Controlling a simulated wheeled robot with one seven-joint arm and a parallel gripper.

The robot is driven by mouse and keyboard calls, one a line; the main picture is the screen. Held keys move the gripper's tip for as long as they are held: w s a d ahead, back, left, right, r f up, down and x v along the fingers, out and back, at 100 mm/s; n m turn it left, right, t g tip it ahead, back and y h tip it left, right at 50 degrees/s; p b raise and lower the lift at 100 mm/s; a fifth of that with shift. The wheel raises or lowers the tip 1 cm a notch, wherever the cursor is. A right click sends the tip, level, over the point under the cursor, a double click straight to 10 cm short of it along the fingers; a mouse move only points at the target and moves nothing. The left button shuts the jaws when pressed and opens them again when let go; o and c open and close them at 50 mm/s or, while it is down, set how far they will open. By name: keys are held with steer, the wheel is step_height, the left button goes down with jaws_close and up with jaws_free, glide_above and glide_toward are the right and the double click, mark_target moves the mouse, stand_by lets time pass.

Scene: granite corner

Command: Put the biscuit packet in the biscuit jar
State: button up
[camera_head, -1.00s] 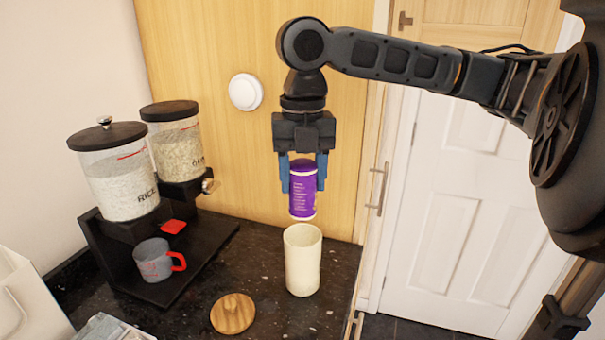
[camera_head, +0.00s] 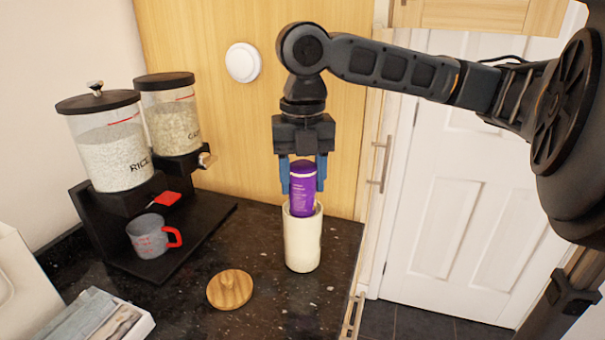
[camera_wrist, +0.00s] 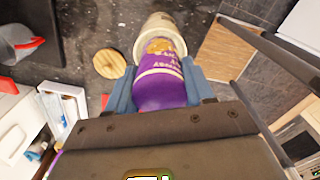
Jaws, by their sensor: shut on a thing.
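The biscuit packet (camera_head: 303,188) is a purple cylinder with a pale band at its top. My gripper (camera_head: 303,178) is shut on it from above, with a blue finger on each side. The packet is upright, and its lower end is hidden inside the mouth of the biscuit jar (camera_head: 302,240). The jar is a cream cylinder standing open on the dark counter. In the wrist view the packet (camera_wrist: 163,85) lies between the fingers (camera_wrist: 160,90), with its far end at the jar's rim (camera_wrist: 140,42). I cannot tell how deep the packet sits.
A round wooden lid (camera_head: 229,289) lies on the counter left of the jar. Farther left are a black double dispenser (camera_head: 110,220), a grey cup with a red handle (camera_head: 150,238) and a white tray (camera_head: 125,325). A wooden panel stands behind the jar.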

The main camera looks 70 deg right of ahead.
mark_target(303, 193)
steer(key=shift+f+b, duration=1.3)
steer(key=shift+f, duration=0.7)
steer(key=shift+f, duration=0.15)
steer(key=o, duration=1.1)
steer(key=shift+o, duration=0.6)
steer(key=shift+r+p, duration=0.4)
steer(key=shift+r, duration=0.1)
steer(key=shift+r+p, duration=2.5)
steer(key=shift+r, duration=0.65)
